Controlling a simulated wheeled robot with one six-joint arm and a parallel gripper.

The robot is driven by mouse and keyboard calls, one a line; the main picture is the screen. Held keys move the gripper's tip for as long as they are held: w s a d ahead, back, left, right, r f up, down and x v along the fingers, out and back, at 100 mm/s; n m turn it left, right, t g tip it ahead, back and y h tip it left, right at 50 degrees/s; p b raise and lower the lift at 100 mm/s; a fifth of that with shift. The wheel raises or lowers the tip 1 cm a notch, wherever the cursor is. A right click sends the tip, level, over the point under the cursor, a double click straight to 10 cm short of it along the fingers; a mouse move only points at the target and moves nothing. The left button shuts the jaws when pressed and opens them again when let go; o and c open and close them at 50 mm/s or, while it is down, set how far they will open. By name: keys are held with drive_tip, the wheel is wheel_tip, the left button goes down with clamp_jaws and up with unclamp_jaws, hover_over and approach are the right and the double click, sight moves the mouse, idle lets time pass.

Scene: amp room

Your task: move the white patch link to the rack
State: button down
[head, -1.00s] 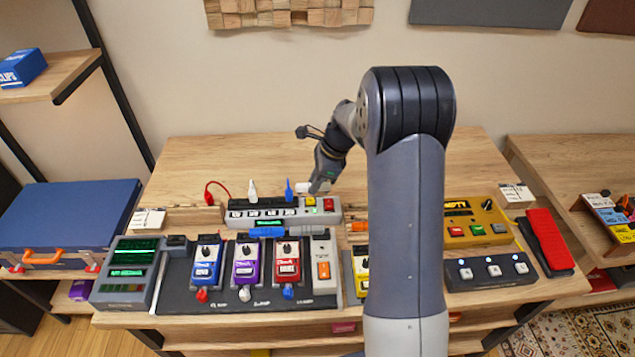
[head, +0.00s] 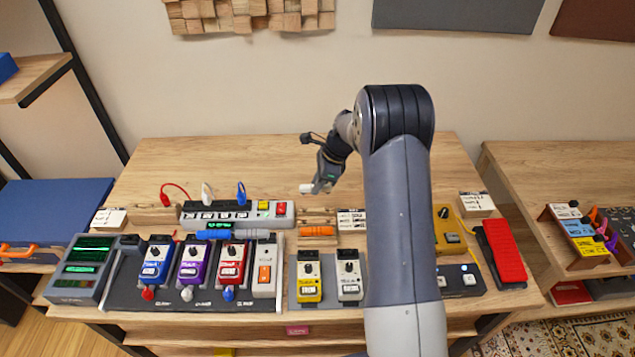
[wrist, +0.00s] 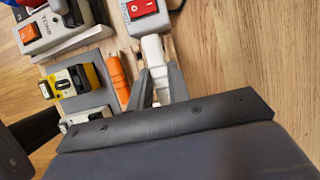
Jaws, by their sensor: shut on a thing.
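The white patch link (head: 306,188) is held in my gripper (head: 322,186) above the table. In the wrist view the white link (wrist: 154,52) sits between the two grey fingers, which are shut on it. A small wooden rack (head: 317,214) stands on the table below and slightly in front of my gripper. An orange link (head: 317,231) lies at the rack's front; it also shows left of the white link in the wrist view (wrist: 118,76). The held link appears clear of the rack, but its exact height is hard to tell.
A grey power strip (head: 237,214) with red and yellow switches stands left of the rack. A blue link (head: 213,234) lies above several pedals. A yellow pedal (head: 309,279) and a white pedal (head: 348,279) stand in front. The table behind (head: 230,160) is bare.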

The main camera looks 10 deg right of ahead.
drive_tip(key=b, duration=0.4)
hover_over(312, 210)
drive_tip(key=d, duration=0.2)
drive_tip(key=shift+s+a+f, duration=0.1)
drive_tip(key=shift+f, duration=1.4)
drive_tip(key=shift+s+a+f, duration=0.1)
drive_tip(key=shift+f, duration=1.4)
drive_tip(key=shift+f, duration=1)
drive_tip(key=c, duration=0.9)
unclamp_jaws()
drive_tip(key=shift+o, duration=0.2)
drive_tip(key=shift+r, duration=0.1)
drive_tip(key=shift+r+p, duration=2.15)
drive_tip(key=shift+r, duration=1.3)
drive_tip(key=shift+f, duration=0.1)
